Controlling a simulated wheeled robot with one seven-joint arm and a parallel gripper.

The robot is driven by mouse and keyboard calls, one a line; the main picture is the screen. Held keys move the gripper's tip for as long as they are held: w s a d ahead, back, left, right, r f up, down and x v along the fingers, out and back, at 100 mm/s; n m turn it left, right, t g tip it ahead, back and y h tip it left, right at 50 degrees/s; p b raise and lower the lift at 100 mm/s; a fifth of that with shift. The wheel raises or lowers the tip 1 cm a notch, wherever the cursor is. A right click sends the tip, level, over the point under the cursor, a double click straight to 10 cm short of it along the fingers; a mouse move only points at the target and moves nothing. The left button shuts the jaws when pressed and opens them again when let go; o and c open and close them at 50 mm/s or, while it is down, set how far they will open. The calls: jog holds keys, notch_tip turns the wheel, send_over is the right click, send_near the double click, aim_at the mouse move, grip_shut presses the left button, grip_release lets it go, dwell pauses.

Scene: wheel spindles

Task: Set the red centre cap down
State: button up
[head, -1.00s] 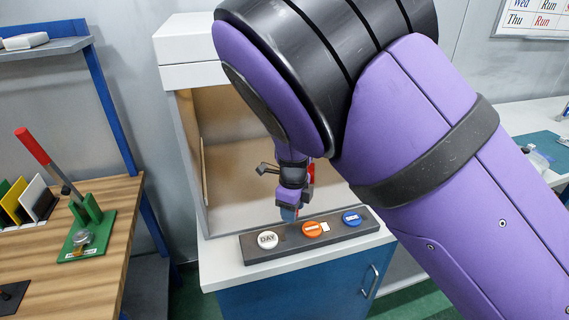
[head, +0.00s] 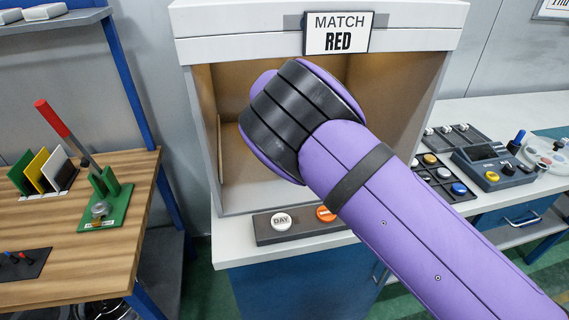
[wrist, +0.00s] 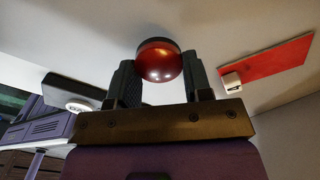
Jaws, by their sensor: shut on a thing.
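The red centre cap (wrist: 158,58) is round and glossy, with a dark upper part. In the wrist view it sits between the two dark fingers of my gripper (wrist: 161,78), which is shut on it. I cannot tell whether the cap touches any surface. In the head view my arm reaches into the open viewing booth (head: 203,140) and hides both the gripper and the cap. A flat red panel (wrist: 268,73) with a small white block (wrist: 231,81) on its edge lies to the right of the cap in the wrist view, apart from it.
A sign reading MATCH RED (head: 338,34) hangs on the booth's top edge. A dark button bar (head: 263,228) with a white DAY button (head: 281,221) and an orange button (head: 326,213) stands at the booth's front. A wooden bench (head: 60,225) is left.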

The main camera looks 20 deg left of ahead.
jog(key=shift+w+a, duration=0.2)
jog(key=shift+w, duration=0.05)
jog(key=shift+w+a+f, duration=0.1)
jog(key=shift+f, duration=1.65)
jog(key=shift+f, duration=0.15)
jog(key=o, duration=0.9)
jog(key=shift+r, duration=3.9)
